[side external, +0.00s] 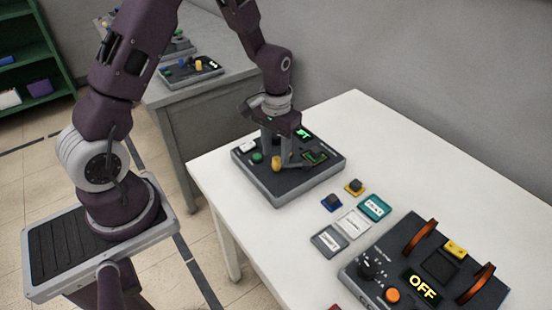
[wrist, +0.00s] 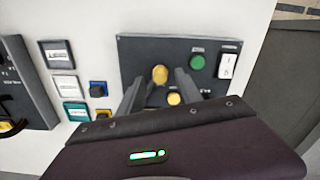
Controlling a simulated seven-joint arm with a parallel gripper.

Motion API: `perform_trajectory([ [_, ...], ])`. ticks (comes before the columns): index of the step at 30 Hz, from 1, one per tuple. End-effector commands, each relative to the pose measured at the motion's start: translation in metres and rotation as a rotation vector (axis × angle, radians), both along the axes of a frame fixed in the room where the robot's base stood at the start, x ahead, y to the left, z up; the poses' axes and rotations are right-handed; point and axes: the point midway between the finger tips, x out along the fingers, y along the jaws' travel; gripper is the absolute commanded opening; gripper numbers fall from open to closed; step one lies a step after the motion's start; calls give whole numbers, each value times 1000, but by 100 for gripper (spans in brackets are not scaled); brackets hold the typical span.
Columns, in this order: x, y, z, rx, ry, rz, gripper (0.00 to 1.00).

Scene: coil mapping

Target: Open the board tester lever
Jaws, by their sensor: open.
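The board tester (side external: 290,191) is a dark panel box on the white table. It also shows in the wrist view (wrist: 127,48). A yellow rounded knob (wrist: 160,74), which looks like the lever's end, stands up from the panel; it also shows in the side view (side external: 277,163). My gripper (side external: 281,160) is over the panel, pointing down, with its fingers apart. In the wrist view the fingers of my gripper (wrist: 158,78) lie on either side of the knob, with no clear contact visible. The lever's lower part is hidden by my gripper.
The tester also has a green button (wrist: 197,62), a second yellow button (wrist: 174,98) and a white switch (wrist: 229,66). Small coloured blocks and labelled tiles (side external: 353,223) lie beside it. A dark device reading OFF (side external: 423,287) stands at the front right.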

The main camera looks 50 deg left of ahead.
Motion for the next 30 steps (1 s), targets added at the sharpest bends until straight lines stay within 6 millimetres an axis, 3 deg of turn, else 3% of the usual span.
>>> perform_trajectory([
  [6, -1, 0, -29, -1, 2, 0, 42],
  [14, -1, 0, -31, 0, 0, -1, 42],
  [18, -1, 0, -30, 0, 0, 0, 14],
  [21, 0, 1, -30, 1, -1, 1, 0],
  [30, 0, 3, -30, 4, -3, 5, 0],
])
